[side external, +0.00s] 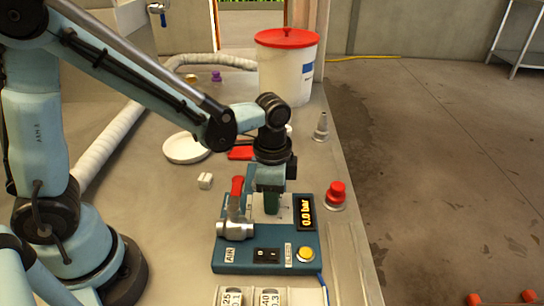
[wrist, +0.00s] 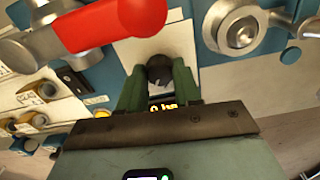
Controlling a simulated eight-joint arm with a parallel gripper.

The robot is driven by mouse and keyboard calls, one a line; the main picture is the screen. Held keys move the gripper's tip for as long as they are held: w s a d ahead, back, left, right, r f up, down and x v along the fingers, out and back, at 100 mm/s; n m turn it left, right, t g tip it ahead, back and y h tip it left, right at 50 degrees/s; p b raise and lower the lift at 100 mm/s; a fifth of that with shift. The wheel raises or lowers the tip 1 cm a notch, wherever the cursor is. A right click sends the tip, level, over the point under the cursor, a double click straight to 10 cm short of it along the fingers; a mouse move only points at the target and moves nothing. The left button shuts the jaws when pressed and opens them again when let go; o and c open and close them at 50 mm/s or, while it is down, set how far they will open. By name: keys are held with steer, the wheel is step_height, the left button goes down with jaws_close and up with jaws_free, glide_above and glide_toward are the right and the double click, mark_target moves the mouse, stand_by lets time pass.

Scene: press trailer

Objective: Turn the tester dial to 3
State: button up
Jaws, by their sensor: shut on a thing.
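The blue tester (side external: 226,258) stands on the bench in the side view, with a display (side external: 305,212) reading 0.0 bar. My gripper (side external: 271,204) reaches down over the tester beside the display. In the wrist view its two green fingers (wrist: 158,82) are shut on the dark round dial (wrist: 158,68), one on each side. The dial sits in front of a white plate (wrist: 178,40). The dial is hidden behind the fingers in the side view. Its pointer and numbers cannot be read in either view.
A red-handled valve (side external: 237,192) stands close to the left of my gripper. A black switch (side external: 267,254) and a yellow button (side external: 305,254) are at the tester's front.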

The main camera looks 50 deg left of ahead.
steer(key=shift+m, duration=2)
steer(key=o, duration=1)
steer(key=shift+o, duration=0.2)
steer(key=shift+r, duration=0.1)
step_height(320, 180, up, 12)
